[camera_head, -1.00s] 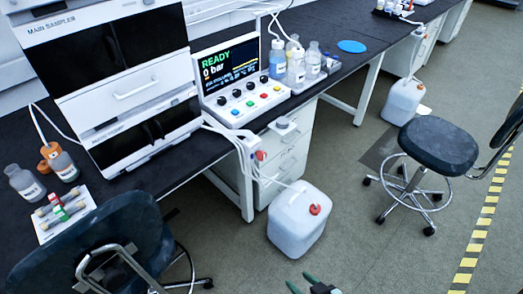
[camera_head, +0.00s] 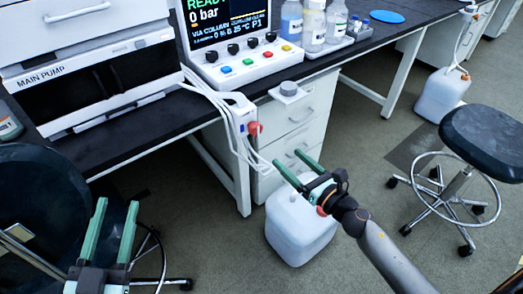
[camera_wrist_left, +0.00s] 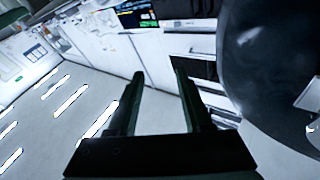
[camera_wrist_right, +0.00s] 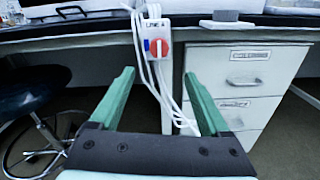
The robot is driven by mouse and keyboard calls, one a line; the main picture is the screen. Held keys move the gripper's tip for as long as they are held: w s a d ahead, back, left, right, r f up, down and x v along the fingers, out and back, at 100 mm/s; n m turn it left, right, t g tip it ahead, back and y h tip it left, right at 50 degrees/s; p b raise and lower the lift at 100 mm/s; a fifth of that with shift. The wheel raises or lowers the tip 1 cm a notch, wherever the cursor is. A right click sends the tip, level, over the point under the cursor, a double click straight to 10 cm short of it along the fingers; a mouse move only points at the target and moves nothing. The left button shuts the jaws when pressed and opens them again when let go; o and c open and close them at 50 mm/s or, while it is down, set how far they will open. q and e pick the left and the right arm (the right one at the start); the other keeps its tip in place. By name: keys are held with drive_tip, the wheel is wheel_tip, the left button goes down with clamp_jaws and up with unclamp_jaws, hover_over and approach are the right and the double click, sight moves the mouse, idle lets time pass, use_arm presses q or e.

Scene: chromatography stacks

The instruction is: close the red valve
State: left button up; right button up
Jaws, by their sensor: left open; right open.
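The red valve (camera_head: 255,128) is a round red knob on a small white box at the bench's front edge, above the white jug. In the right wrist view the red valve (camera_wrist_right: 163,49) sits beside a blue mark on the white panel (camera_wrist_right: 154,32), ahead of and between my fingers. My right gripper (camera_head: 297,162) is open and empty, below and right of the valve, apart from it. It also shows in the right wrist view (camera_wrist_right: 158,98). My left gripper (camera_head: 117,215) is open and empty at the lower left, far from the valve; it also shows in the left wrist view (camera_wrist_left: 161,86).
White tubes (camera_head: 243,150) hang by the valve box. A white jug (camera_head: 292,235) stands on the floor under my right gripper. A drawer cabinet (camera_head: 298,125) is right of the valve. A dark chair (camera_head: 45,215) is near my left gripper; a stool (camera_head: 485,140) is at right.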

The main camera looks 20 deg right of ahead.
drive_tip(key=n, duration=0.2)
approach(258, 132)
drive_tip(key=w, duration=0.1)
drive_tip(key=x, duration=0.5)
drive_tip(key=shift+w+a, duration=0.2)
drive_tip(key=shift+w, duration=0.05)
drive_tip(key=shift+w+a, duration=0.3)
drive_tip(key=shift+w, duration=0.35)
use_arm(q)
drive_tip(key=shift+s+d+r+t+h, duration=0.1)
drive_tip(key=shift+s+r+t+h, duration=0.1)
drive_tip(key=shift+r, duration=0.2)
drive_tip(key=shift+s+r+t+h, duration=0.1)
drive_tip(key=shift+r+t, duration=0.1)
drive_tip(key=shift+r, duration=0.15)
use_arm(e)
drive_tip(key=shift+w, duration=0.2)
drive_tip(key=c, duration=1)
use_arm(q)
drive_tip(key=shift+w+f, duration=0.1)
drive_tip(key=shift+f, duration=0.1)
use_arm(e)
clamp_jaws()
